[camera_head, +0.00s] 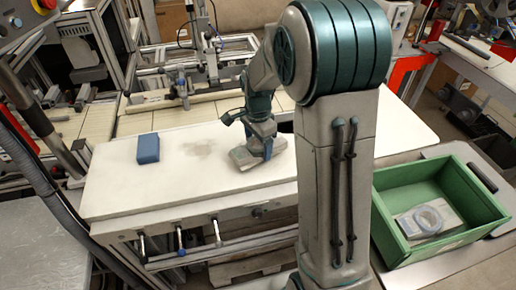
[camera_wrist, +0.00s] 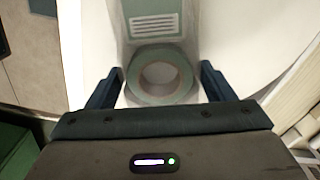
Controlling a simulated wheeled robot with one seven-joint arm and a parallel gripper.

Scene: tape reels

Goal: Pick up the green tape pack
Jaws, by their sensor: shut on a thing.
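The green tape pack (camera_wrist: 168,45) shows in the wrist view as a pale pack with a greenish tape ring at its near end. My gripper (camera_wrist: 161,72) has one finger on each side of the ring and is shut on the pack. In the head view my gripper (camera_head: 263,148) is over the right part of the white table, with the pack (camera_head: 246,158) at its fingers. The pack looks tilted; I cannot tell whether it touches the table. My arm hides part of the table to the right.
A blue block (camera_head: 148,148) sits on the left of the white table (camera_head: 120,195). A green bin (camera_head: 395,185) at the right holds another pack with a pale bluish ring (camera_head: 425,219). Metal frames stand behind the table. The table's middle is clear.

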